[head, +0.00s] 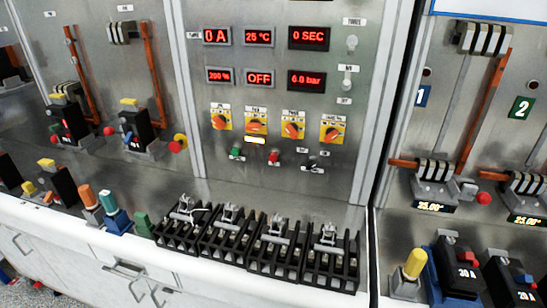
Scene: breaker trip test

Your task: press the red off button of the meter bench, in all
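The meter bench (275,185) is the grey metal panel in the middle of the head view, with red-lit displays. A small red button (274,157) sits low on it, below the row of orange rotary switches. A green button (236,153) is to its left and a black switch (312,165) to its right. The display reading OFF (259,77) is in the second row. Neither gripper shows in this view. Nothing covers the red button.
Several black terminal blocks (275,250) stand on the ledge in front of the panel. A red mushroom button (178,144) is on the left panel. Breakers (467,272) and a yellow-capped post (413,268) stand at right. The space before the red button looks clear.

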